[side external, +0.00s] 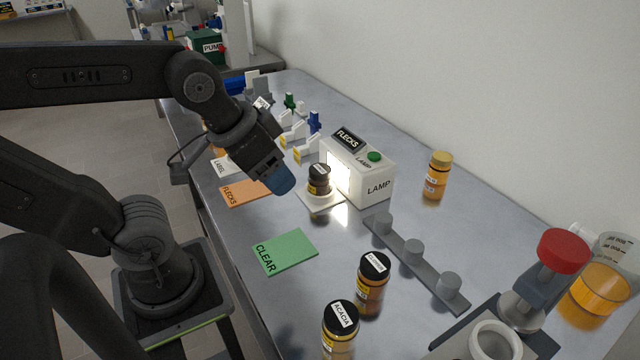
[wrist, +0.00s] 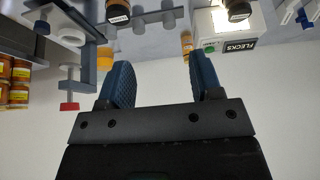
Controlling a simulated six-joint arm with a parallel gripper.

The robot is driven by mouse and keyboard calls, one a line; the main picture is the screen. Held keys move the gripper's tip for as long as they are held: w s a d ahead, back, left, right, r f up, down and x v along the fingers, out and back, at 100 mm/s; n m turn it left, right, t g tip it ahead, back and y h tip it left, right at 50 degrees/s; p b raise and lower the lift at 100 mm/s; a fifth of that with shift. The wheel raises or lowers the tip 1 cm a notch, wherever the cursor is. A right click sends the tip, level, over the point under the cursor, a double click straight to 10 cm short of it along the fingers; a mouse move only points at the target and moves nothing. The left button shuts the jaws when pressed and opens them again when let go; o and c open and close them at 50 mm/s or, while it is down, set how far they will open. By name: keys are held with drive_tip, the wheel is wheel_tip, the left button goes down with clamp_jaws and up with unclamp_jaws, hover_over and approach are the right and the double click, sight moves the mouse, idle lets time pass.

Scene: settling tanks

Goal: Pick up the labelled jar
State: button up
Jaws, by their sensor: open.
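A jar with a black, labelled lid (side external: 319,180) stands upright on a white pad in front of the lamp box (side external: 372,185). Two more black-lidded jars with white lid labels stand at the front: one reads ACACIA (side external: 341,325), the other (side external: 373,280) has a label too small to read surely. My gripper (side external: 282,180) is left of the jar at the lamp, above the table and apart from it. In the wrist view its blue fingers (wrist: 162,82) are spread with nothing between them. A dark-lidded jar (wrist: 238,10) shows at that view's top edge by the lamp.
An amber jar with a yellow-brown lid (side external: 437,176) stands near the wall. A grey strip with round knobs (side external: 413,252) and a red-topped device (side external: 562,252) are at right. Green CLEAR (side external: 286,251) and orange FLECKS (side external: 245,192) mats lie flat. Bare metal surrounds the CLEAR mat.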

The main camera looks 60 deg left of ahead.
drive_tip(key=shift+o, duration=0.9)
drive_tip(key=n+g+y, duration=0.2)
drive_tip(key=n+y, duration=0.1)
drive_tip(key=n, duration=0.6)
approach(320, 170)
drive_tip(key=x, duration=0.7)
drive_tip(key=shift+s+d, duration=0.1)
drive_tip(key=shift+x, duration=2.95)
